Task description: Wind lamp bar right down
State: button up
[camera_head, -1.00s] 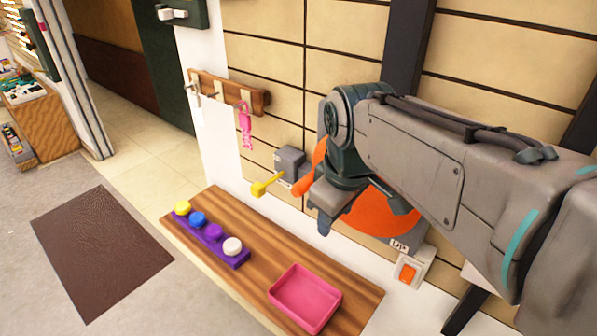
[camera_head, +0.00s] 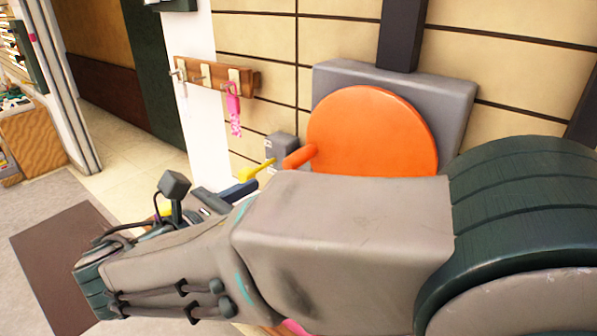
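A round orange wheel (camera_head: 372,130) with an orange handle (camera_head: 300,156) at its left is mounted on a grey box (camera_head: 455,100) on the wall. A dark post rises above the box. A small grey box (camera_head: 281,146) with a yellow lever (camera_head: 257,170) is left of the handle. My arm crosses the lower picture in front of the wheel's lower edge. Dark parts of my gripper (camera_head: 228,192) show at the left, below the yellow lever and apart from the orange handle; its fingertips are not clear. I see no lamp bar.
A wooden rack (camera_head: 214,78) with hooks and a pink tag (camera_head: 232,110) hangs on the wall. A yellow knob (camera_head: 165,209) and a sliver of pink tray (camera_head: 295,327) show past my arm, which hides most of the bench. A brown mat (camera_head: 45,255) lies on the floor.

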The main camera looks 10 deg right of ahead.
aim_at(301, 158)
jog(key=shift+n+t, duration=0.5)
jog(key=shift+t, duration=0.1)
jog(key=x, duration=0.8)
jog(key=p+x, duration=0.1)
jog(key=x, duration=0.3)
jog(key=shift+w+a+r, duration=0.2)
jog(key=shift+w+r, duration=0.15)
jog(key=shift+w, duration=0.2)
grip_shut()
